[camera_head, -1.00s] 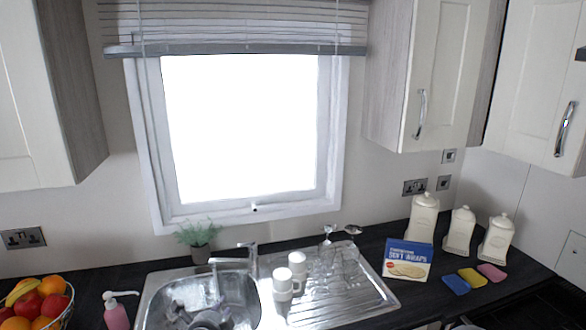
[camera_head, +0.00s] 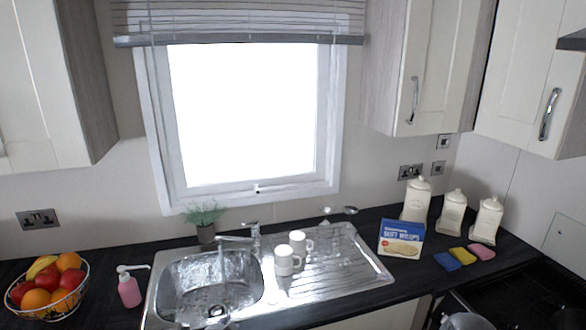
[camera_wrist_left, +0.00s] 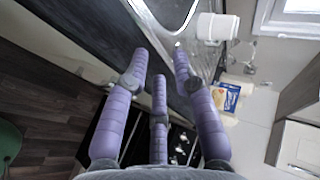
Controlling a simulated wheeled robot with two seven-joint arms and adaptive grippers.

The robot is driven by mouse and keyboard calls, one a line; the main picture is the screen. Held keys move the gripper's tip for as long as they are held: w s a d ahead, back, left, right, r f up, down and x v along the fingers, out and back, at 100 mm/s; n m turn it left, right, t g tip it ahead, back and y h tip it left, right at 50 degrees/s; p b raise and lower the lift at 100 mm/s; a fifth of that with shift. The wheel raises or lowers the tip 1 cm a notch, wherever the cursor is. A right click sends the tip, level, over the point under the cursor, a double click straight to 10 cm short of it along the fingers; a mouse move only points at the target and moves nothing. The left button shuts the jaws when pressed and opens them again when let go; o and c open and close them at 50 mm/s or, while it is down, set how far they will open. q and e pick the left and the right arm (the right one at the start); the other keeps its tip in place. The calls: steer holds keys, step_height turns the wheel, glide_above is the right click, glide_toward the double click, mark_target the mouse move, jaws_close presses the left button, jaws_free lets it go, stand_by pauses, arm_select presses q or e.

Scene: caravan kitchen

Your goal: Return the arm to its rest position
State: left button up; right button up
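My left gripper (camera_head: 213,318) shows only in part at the bottom edge of the head view, in front of the sink. In the left wrist view its purple-grey fingers (camera_wrist_left: 160,66) are spread apart, with nothing between them. They point towards the edge of the dark worktop (camera_wrist_left: 181,100). My right gripper cannot be made out in either view.
The steel sink (camera_head: 160,290) holds white mugs (camera_head: 284,262) on its drainer. A fruit bowl (camera_head: 85,289) and pink soap bottle (camera_head: 129,290) stand left. A blue-and-white box (camera_head: 401,240), canisters (camera_head: 451,214) and sponges (camera_head: 463,256) stand right. A pale rounded thing (camera_head: 465,321) is at the lower right.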

arm_select(q)
steer(key=s+d+f+n+g+h, duration=0.1)
steer(key=s+d+f+n+g, duration=0.15)
steer(key=s+f+n, duration=0.5)
steer(key=s+d+f+n+g+h, duration=0.15)
steer(key=s+f+g, duration=0.3)
steer(key=f, duration=0.65)
steer(key=s+d+f+n+g, duration=0.2)
steer(key=s+f+n, duration=0.2)
steer(key=s, duration=0.5)
steer(key=s+d+f+n+g, duration=0.2)
steer(key=s+f+n, duration=0.3)
steer(key=s, duration=0.3)
steer(key=shift+s+d+n, duration=0.25)
steer(key=shift+s+n, duration=0.1)
steer(key=shift+n, duration=0.05)
